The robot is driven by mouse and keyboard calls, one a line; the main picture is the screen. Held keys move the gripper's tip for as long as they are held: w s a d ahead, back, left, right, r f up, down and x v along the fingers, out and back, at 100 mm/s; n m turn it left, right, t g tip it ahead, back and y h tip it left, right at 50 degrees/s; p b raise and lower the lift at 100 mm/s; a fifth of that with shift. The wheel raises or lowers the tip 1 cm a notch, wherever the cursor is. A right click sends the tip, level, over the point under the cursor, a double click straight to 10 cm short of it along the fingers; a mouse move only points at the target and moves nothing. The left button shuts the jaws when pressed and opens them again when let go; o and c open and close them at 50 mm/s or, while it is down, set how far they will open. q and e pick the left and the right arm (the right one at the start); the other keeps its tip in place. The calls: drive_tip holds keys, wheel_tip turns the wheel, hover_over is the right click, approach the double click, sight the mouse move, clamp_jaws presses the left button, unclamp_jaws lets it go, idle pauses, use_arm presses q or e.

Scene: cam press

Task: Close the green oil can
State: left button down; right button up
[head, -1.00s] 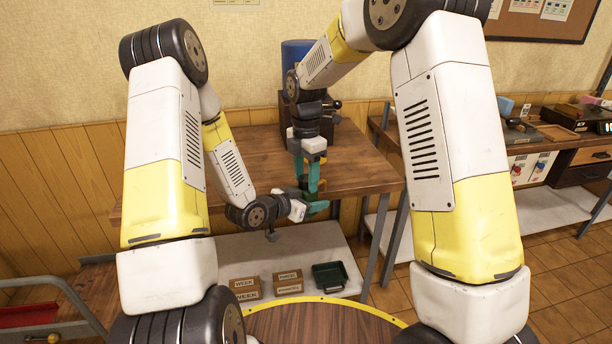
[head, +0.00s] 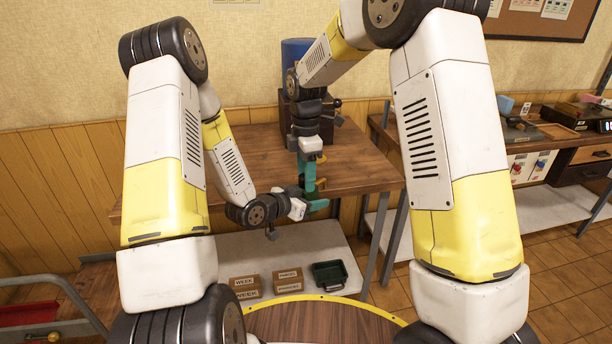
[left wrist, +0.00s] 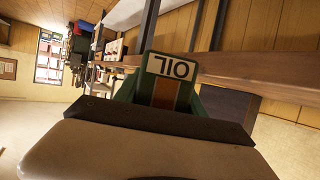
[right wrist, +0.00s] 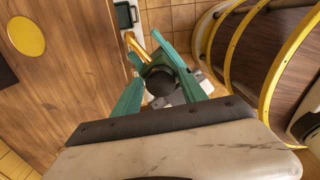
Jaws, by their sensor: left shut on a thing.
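The green oil can shows in the left wrist view (left wrist: 183,92), with a pale label reading OIL upside down and an orange-brown stripe. My left gripper (head: 316,206) is shut on it and holds it in the air in front of the table. In the head view the can is mostly hidden by the grippers. My right gripper (head: 309,184) is directly above, pointing down. In the right wrist view its teal fingers stand on both sides of a dark round cap (right wrist: 160,82). I cannot tell whether they touch it.
A wooden table (head: 350,165) stands behind the grippers, with a dark box and blue cylinder (head: 297,52) at its back. Below is a pale shelf with small labelled boxes (head: 287,279) and a dark green bin (head: 329,275). A cluttered bench (head: 545,130) stands to the right.

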drive_tip(key=shift+o, duration=0.2)
drive_tip(key=shift+r, duration=2.3)
drive_tip(key=shift+c, duration=0.4)
drive_tip(key=shift+r+n, duration=1.7)
drive_tip(key=shift+f, duration=0.1)
drive_tip(key=shift+f, duration=3.9)
drive_tip(key=shift+c, duration=0.4)
